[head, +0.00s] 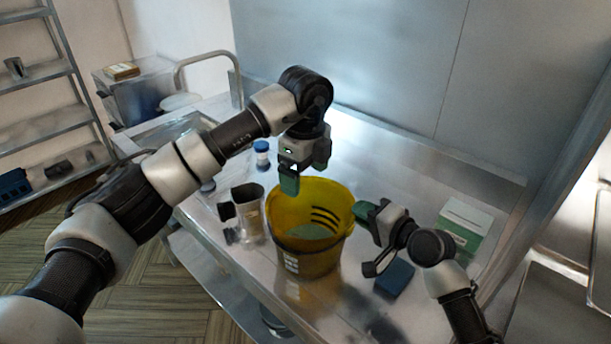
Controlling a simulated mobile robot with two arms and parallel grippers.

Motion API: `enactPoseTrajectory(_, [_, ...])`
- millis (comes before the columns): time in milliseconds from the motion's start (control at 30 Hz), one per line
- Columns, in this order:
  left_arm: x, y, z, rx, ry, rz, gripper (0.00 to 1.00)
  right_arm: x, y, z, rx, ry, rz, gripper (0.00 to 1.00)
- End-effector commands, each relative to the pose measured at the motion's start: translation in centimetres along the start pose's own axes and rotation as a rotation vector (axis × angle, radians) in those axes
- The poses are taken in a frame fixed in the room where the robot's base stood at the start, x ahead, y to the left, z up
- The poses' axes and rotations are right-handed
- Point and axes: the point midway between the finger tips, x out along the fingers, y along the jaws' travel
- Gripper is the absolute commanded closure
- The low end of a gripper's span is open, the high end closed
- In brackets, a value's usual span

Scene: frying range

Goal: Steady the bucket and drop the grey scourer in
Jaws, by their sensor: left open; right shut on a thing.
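The yellow bucket (308,262) stands upright on the steel counter, with dark slots on its inner wall. A grey-green patch shows inside it, low down; I cannot tell whether this is the grey scourer or the bucket's contents. I see no scourer clearly elsewhere. My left gripper (290,186) is above the bucket's back left rim, pointing down, open, with nothing visible between its fingers. My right gripper (364,212) is at the bucket's right rim and shut on it; the exact contact is partly hidden by the fingers.
A dark blue block (395,278) lies below my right gripper. A green-and-white box (464,226) stands at right. The counter behind the bucket is mostly clear.

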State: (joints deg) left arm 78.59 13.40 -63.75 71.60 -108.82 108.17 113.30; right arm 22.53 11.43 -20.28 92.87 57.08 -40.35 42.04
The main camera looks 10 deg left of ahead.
Motion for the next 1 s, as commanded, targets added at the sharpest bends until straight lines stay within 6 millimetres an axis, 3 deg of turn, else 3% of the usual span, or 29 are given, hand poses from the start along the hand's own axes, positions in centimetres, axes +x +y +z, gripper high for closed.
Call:
enactPoseTrajectory(33, [0.1, 0.0, 0.0, 0.000, 0.000, 0.000, 0.13, 0.2, 1.2, 0.6, 0.005, -0.014, 0.025, 0.79])
enactPoseTrajectory(233, [0.1, 0.0, 0.0, 0.000, 0.000, 0.000, 0.13, 0.1, 1.1, 0.5, 0.005, -0.013, 0.021, 0.51])
enactPoseTrajectory(633, [0.3, 0.0, 0.0, 0.000, 0.000, 0.000, 0.13, -0.8, 0.7, 0.2, 0.003, -0.005, 0.013, 0.51])
enactPoseTrajectory(1000, [1.8, 0.0, 0.0, 0.000, 0.000, 0.000, 0.13, -7.7, 0.9, 0.3, 0.001, -0.008, 0.017, 0.51])
